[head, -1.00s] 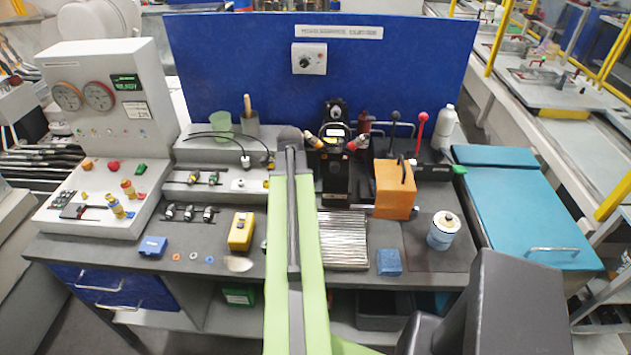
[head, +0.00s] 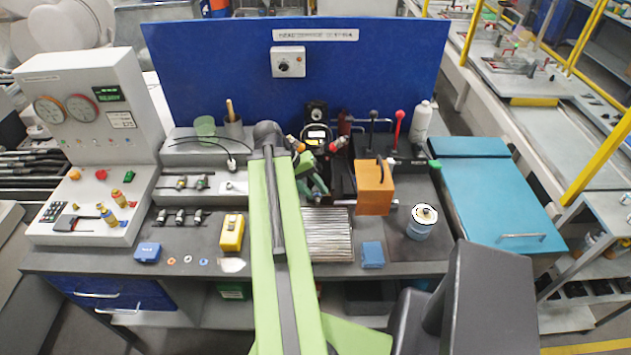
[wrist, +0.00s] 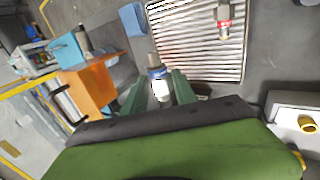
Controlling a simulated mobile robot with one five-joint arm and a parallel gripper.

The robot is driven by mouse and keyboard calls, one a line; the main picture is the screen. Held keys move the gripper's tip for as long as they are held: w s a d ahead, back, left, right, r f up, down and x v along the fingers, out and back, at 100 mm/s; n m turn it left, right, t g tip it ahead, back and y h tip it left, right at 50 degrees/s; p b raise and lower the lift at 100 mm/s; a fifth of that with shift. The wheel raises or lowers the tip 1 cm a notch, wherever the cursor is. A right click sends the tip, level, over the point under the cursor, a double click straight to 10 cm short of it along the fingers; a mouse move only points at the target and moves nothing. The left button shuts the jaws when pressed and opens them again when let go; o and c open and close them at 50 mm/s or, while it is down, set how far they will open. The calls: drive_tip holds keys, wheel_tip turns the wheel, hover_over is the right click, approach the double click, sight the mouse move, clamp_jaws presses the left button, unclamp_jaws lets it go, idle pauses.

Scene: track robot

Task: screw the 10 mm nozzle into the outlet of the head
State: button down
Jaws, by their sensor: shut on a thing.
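My gripper (wrist: 158,90) has dark green fingers closed around a small fitting (wrist: 158,74) with a white body, a blue band and a brownish end, seemingly the nozzle. Its size cannot be read. In the head view my gripper (head: 314,180) is partly hidden behind my arm, in front of the black head (head: 317,113) with its round light-rimmed face. The held fitting cannot be made out there. The outlet of the head cannot be made out in either view, and no contact with it can be seen.
An orange block (head: 374,190) with a black handle stands right of my gripper. A ribbed metal plate (head: 328,236) lies in front. Small fittings stand in a rack (head: 160,218) at left. A yellow box (head: 231,232), blue block (head: 372,255) and blue-white canister (head: 421,224) occupy the bench.

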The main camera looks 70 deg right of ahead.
drive_tip(key=shift+d, duration=0.15)
drive_tip(key=shift+w+d, duration=0.3)
drive_tip(key=shift+d, duration=0.55)
drive_tip(key=shift+w+d, duration=0.35)
drive_tip(key=shift+d, duration=0.55)
drive_tip(key=shift+w+d, duration=0.3)
drive_tip(key=shift+d, duration=0.55)
drive_tip(key=shift+w+d, duration=0.2)
drive_tip(key=shift+d, duration=0.35)
drive_tip(key=shift+w+d, duration=0.2)
drive_tip(key=shift+d, duration=0.3)
drive_tip(key=c, duration=0.9)
unclamp_jaws()
drive_tip(key=p+v, duration=1.5)
drive_tip(key=v, duration=0.2)
